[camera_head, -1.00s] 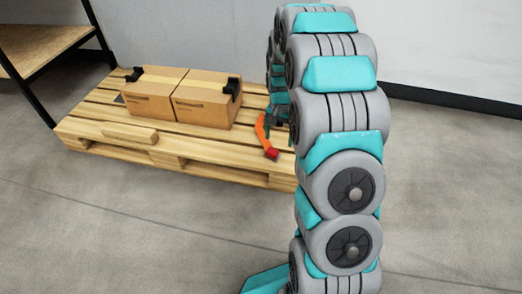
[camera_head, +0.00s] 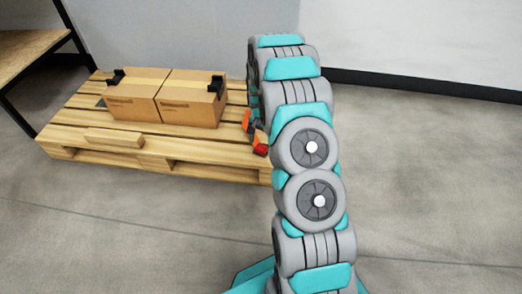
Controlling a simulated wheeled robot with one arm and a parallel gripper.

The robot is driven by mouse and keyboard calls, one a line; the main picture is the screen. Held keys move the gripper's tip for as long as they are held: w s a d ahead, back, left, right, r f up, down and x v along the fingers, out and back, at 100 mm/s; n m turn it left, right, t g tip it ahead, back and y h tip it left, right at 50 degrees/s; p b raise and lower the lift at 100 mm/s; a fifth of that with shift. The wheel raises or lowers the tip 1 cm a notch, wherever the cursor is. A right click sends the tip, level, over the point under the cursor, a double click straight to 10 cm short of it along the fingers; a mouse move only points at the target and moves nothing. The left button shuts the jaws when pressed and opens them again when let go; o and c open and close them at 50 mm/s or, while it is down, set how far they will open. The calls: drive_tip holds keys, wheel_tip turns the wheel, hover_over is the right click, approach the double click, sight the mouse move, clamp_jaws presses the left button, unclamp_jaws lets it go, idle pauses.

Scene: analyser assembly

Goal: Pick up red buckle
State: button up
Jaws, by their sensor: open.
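A small red piece, which I take for the red buckle (camera_head: 261,149), shows at the right front part of the wooden pallet, close to my arm. My gripper (camera_head: 252,127), with orange and dark parts, is just above and left of it, partly hidden behind my arm links. It is open. The red piece sits right at the lower end of the orange part. I cannot tell whether they touch, or whether the piece rests on the pallet.
Two cardboard boxes (camera_head: 160,112) with black corner pieces stand side by side on the wooden pallet (camera_head: 75,125). A loose wooden block (camera_head: 114,138) lies in front of them. A shelf (camera_head: 25,52) stands at the far left. The floor in front and to the right is clear.

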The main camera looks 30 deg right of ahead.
sight(261, 146)
wheel_tip(261, 146, down, 3)
drive_tip(key=shift+s+f, duration=0.1)
drive_tip(key=c, duration=1.2)
drive_tip(key=shift+r, duration=0.2)
